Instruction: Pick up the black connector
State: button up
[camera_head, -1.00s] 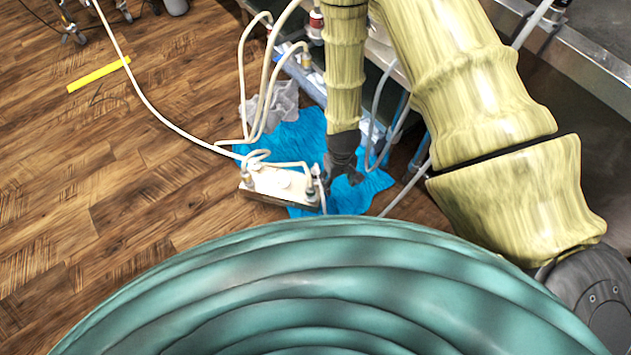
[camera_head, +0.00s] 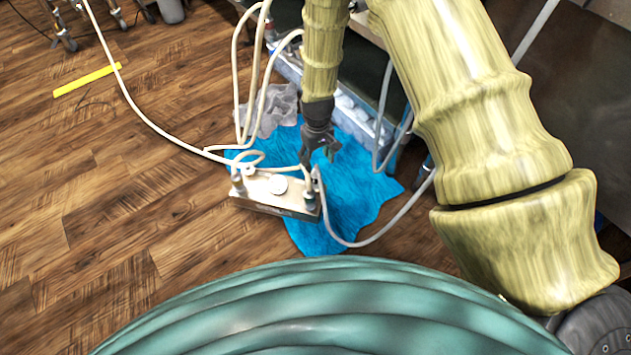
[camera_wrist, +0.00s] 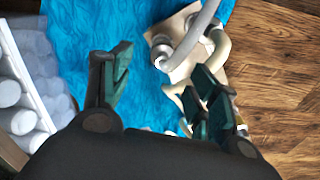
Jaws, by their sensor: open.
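The pale metal block (camera_head: 268,206) sits by the blue cloth, with pale hoses on its fittings. A dark fitting (camera_head: 308,198) stands at its right end; I cannot tell for sure that it is the black connector. My gripper (camera_head: 320,158) hangs above the blue cloth, just behind the block's right end in the head view. In the wrist view my gripper (camera_wrist: 160,65) has its dark green fingers spread, with nothing held. The block (camera_wrist: 182,68) and a grey-ringed fitting (camera_wrist: 161,56) show beyond and between the fingers; the right finger hides part of the block and a hose.
The blue cloth (camera_head: 345,205) lies on the wooden floor (camera_head: 130,210). Pale hoses (camera_head: 248,90) rise behind the block, and another hose (camera_head: 375,238) loops to the right. A rack with white round items (camera_wrist: 18,100) stands left in the wrist view. Floor left of the block is mostly clear.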

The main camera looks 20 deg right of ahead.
aim_at(317, 169)
notch_tip(317, 169, down, 6)
jog(key=shift+r+b, duration=0.2)
jog(key=shift+b, duration=0.95)
jog(key=f+b, duration=0.4)
jog(key=f, duration=0.1)
jog(key=shift+a, duration=0.2)
jog(key=c, duration=1.1)
jog(key=shift+c, duration=0.2)
jog(key=shift+r, duration=0.1)
notch_tip(317, 169, up, 10)
jog(key=p, duration=0.5)
jog(key=shift+p, duration=0.3)
